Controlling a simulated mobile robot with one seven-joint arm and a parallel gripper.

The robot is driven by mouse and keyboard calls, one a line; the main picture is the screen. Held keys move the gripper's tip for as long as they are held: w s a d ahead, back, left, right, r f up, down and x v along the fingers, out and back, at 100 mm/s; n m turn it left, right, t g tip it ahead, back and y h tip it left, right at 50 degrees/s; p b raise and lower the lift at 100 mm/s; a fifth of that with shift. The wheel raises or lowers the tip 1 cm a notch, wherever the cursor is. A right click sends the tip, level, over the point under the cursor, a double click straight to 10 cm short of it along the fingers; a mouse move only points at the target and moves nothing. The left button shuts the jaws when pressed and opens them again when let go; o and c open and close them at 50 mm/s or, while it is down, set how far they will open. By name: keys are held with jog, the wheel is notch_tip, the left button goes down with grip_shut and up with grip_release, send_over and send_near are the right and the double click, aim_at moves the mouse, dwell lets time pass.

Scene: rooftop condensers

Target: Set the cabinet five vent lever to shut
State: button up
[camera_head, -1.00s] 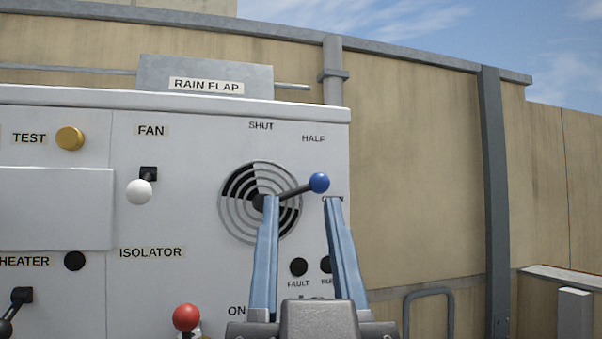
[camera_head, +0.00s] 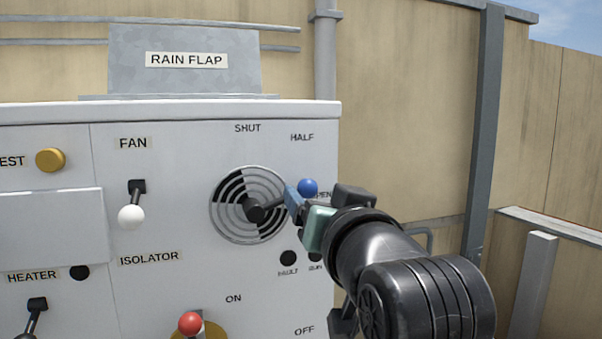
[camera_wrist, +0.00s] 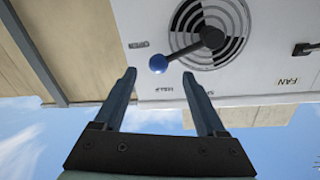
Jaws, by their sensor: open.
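The vent lever is a dark arm with a blue ball knob (camera_head: 308,187), pivoting at the centre of the round slotted vent (camera_head: 222,226) on the white cabinet. It points right and slightly up, between the HALF and OPEN labels; SHUT (camera_head: 247,128) is printed above the vent. My gripper (camera_head: 294,203) is at the lever from the right, its fingers partly hiding the lever arm. In the wrist view my gripper (camera_wrist: 160,84) is open, and the blue knob (camera_wrist: 158,63) lies just beyond and between the fingertips, not clasped.
Left of the vent are the white-knobbed FAN lever (camera_head: 131,216) and a HEATER lever (camera_head: 35,310). A red-knobbed ISOLATOR lever (camera_head: 190,323) is below. The RAIN FLAP box (camera_head: 185,60) stands behind the cabinet top. The space above the lever looks clear.

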aim_at(309, 191)
jog(key=w+p, duration=0.1)
jog(key=w, duration=0.3)
jog(key=w+a+p, duration=0.1)
jog(key=w, duration=0.1)
jog(key=shift+w+p, duration=0.25)
jog(key=shift+p, duration=0.05)
